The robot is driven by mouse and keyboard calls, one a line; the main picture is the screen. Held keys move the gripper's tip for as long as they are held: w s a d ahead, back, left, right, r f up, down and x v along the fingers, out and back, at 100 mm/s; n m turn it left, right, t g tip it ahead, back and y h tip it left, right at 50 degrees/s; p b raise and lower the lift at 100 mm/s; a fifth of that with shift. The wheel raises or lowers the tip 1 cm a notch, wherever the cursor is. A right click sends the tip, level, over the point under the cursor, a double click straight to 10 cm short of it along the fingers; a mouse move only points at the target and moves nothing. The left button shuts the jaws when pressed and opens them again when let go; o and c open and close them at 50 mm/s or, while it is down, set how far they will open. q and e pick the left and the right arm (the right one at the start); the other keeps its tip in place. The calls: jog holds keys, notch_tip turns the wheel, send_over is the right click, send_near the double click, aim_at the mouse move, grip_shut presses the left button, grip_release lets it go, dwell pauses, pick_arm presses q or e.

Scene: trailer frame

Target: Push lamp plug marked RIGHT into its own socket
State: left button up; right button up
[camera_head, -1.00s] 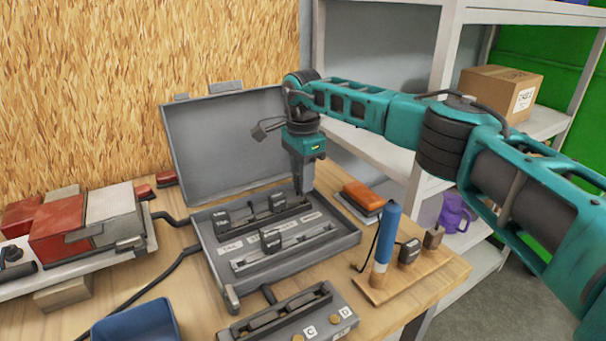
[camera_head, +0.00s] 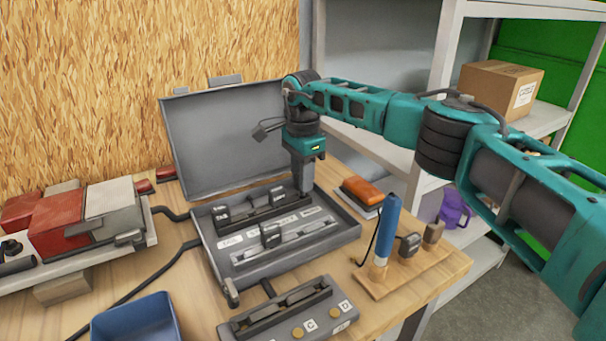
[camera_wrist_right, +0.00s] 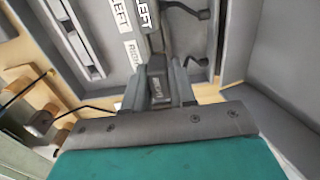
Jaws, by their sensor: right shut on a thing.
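My right gripper (camera_head: 304,186) points straight down over the right end of the back socket strip (camera_head: 258,213) in the open grey case (camera_head: 228,284). Its jaws are shut on a small dark plug (camera_wrist_right: 157,72), which shows between the fingers in the right wrist view. The plug's own marking cannot be read, and whether it is seated in the strip is hidden by the fingers. A white RIGHT label (camera_wrist_right: 133,53) lies beside the held plug. My left gripper is not in view.
The raised lid (camera_head: 225,145) stands behind. To the right are an orange block (camera_head: 361,190) and a wooden stand (camera_head: 375,285) with a blue-handled tool (camera_head: 388,230). A blue bin (camera_head: 137,320) is at front left.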

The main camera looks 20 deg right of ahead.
jog(key=shift+f, duration=0.55)
jog(key=shift+f+b, duration=0.4)
jog(key=shift+f, duration=0.1)
dwell(0.4)
jog(key=o, duration=1.2)
jog(key=shift+r, duration=0.1)
